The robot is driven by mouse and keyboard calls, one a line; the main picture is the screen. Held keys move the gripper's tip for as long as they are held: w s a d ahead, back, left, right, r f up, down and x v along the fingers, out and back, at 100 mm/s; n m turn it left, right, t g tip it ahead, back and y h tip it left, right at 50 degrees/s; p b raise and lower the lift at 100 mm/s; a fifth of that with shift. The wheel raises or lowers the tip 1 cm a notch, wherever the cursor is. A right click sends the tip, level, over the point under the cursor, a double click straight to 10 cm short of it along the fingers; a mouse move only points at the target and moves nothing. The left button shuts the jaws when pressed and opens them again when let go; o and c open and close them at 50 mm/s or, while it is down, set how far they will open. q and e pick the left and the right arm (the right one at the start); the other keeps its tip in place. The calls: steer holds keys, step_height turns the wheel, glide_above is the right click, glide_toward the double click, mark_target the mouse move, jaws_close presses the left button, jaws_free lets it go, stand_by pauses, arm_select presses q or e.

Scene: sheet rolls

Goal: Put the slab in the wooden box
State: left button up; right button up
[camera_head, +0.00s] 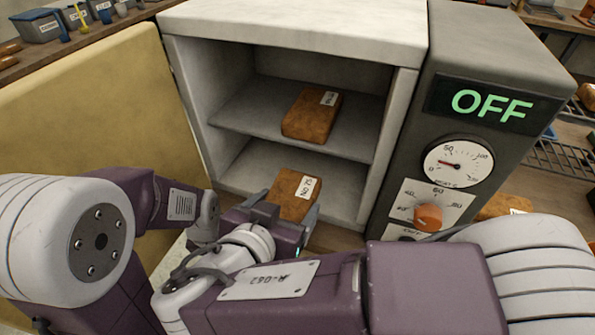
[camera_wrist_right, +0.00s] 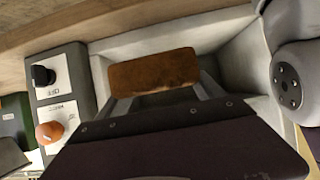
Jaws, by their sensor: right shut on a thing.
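A brown slab (camera_head: 294,190) with a white label is between the fingers of my right gripper (camera_head: 284,208), at the lower opening of the white cabinet. The right gripper is shut on it. In the right wrist view the slab (camera_wrist_right: 153,73) spans the two fingers, with the cabinet's pale interior around it. A second brown labelled slab (camera_head: 311,116) lies on the cabinet's upper shelf. My left arm comes in from the left, but its gripper fingers cannot be made out. I cannot make out a wooden box in either view.
The white cabinet (camera_head: 293,30) has its cream door (camera_head: 95,120) swung open to the left. Its grey control panel (camera_head: 489,75) reads OFF and carries a dial and an orange knob (camera_head: 428,217). Bins (camera_head: 40,25) stand on a shelf at upper left. Shelving stands at right.

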steer(key=s, duration=0.2)
steer(key=s+a, duration=0.1)
steer(key=s, duration=0.2)
